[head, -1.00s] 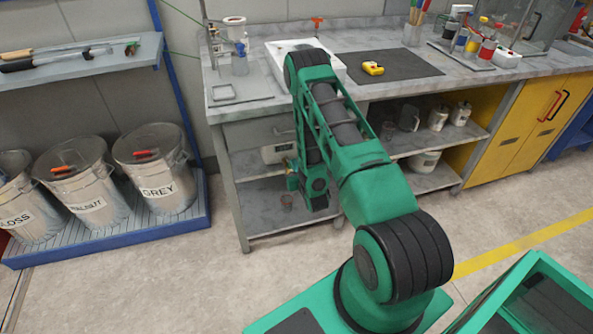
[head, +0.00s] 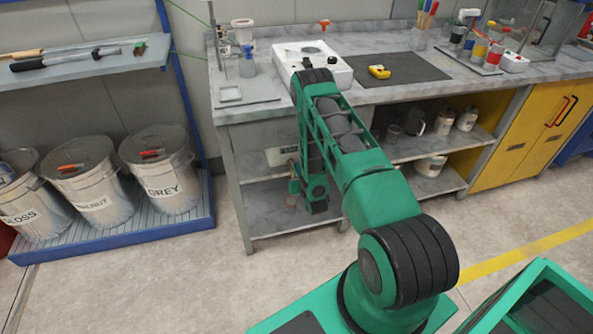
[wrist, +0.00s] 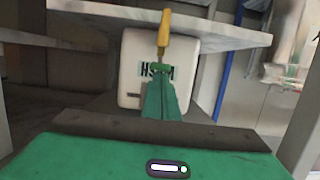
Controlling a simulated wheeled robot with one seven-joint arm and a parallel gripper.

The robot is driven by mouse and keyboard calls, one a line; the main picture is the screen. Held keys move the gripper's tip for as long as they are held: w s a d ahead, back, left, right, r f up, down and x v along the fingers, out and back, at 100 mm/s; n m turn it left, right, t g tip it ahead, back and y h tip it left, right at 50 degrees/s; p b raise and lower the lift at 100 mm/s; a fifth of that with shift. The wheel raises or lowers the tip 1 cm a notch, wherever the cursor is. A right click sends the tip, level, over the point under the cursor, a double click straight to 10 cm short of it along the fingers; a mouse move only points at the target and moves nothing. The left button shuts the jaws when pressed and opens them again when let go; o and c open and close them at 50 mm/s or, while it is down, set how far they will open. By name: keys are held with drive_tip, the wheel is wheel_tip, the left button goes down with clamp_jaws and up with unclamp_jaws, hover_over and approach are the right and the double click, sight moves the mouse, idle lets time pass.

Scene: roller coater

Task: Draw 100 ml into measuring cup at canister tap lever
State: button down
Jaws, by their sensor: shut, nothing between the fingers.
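A white canister (wrist: 128,70) with a partly hidden label stands ahead of my gripper in the wrist view.
A lower shelf (head: 265,222) lies beneath. Jugs and tins (head: 467,119) stand on the shelf to the right. Bins (head: 160,175) stand at the left; the floor in front is clear.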

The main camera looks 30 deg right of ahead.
drive_tip(key=f, duration=0.2)
drive_tip(key=shift+s+a+f, duration=0.1)
drive_tip(key=shift+s+f, duration=0.25)
drive_tip(key=shift+s, duration=0.05)
idle(5.7)
drive_tip(key=v, duration=1.1)
drive_tip(key=shift+s+r, duration=0.15)
drive_tip(key=shift+r, duration=0.15)
